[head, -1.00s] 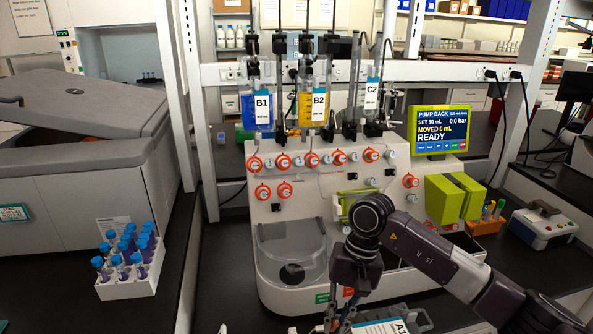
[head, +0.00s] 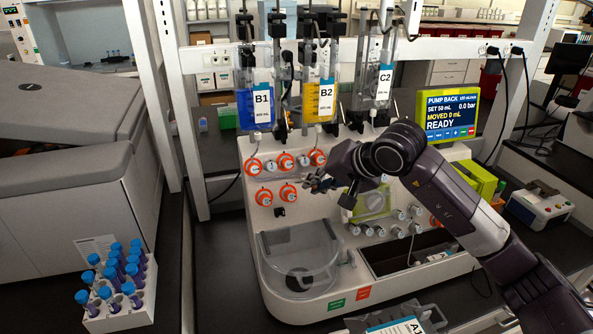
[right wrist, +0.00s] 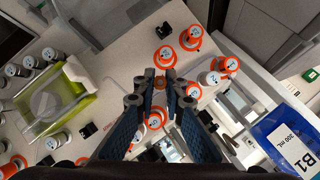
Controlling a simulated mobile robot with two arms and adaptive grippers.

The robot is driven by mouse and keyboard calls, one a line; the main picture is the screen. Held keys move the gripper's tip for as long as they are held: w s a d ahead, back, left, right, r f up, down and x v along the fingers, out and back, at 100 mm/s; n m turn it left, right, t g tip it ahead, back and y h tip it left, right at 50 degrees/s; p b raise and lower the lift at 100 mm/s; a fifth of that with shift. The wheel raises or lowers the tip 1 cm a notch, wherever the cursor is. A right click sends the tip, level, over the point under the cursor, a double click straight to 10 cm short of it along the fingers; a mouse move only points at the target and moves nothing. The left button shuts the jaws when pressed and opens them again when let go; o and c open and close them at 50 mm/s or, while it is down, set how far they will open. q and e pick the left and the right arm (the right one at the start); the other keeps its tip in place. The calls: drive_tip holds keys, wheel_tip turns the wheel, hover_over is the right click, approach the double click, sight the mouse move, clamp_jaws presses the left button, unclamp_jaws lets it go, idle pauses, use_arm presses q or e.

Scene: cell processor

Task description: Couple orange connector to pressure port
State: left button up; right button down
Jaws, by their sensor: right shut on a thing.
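My right gripper (head: 318,182) is at the front panel of the white cell processor (head: 235,232), just right of the orange-collared ports. In the right wrist view, the blue-padded fingers (right wrist: 159,78) are closed around a small orange connector (right wrist: 160,84), which they partly hide. Orange collars (head: 264,197) sit on several panel ports, and some show beyond the fingertips in the right wrist view (right wrist: 165,56). I cannot tell which port is the pressure port, nor whether the held connector touches one. My left gripper is out of view.
Bags B1 (head: 262,104), B2 (head: 325,100) and C2 (head: 382,88) hang above the panel. A clear round chamber (head: 300,262) stands below my right gripper. A tube rack (head: 118,318) is at the lower left. The pump screen (head: 450,112) reads READY.

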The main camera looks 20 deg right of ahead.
drive_tip(key=shift+w+a, duration=0.1)
drive_tip(key=shift+w, duration=0.25)
drive_tip(key=shift+s+r, duration=0.1)
drive_tip(key=shift+s+d+b, duration=0.2)
drive_tip(key=shift+s+b, duration=0.15)
drive_tip(key=shift+b, duration=0.25)
drive_tip(key=w, duration=0.1)
drive_tip(key=w+f+b, duration=0.1)
drive_tip(key=w, duration=0.1)
drive_tip(key=shift+a+f, duration=0.1)
drive_tip(key=shift+w, duration=0.25)
use_arm(q)
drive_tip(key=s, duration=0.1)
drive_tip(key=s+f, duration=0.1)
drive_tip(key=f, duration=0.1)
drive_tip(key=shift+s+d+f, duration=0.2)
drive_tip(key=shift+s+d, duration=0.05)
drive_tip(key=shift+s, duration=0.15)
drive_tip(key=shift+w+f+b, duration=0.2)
drive_tip(key=shift+b, duration=0.1)
use_arm(e)
drive_tip(key=shift+w+f, duration=0.2)
drive_tip(key=shift+w, duration=0.15)
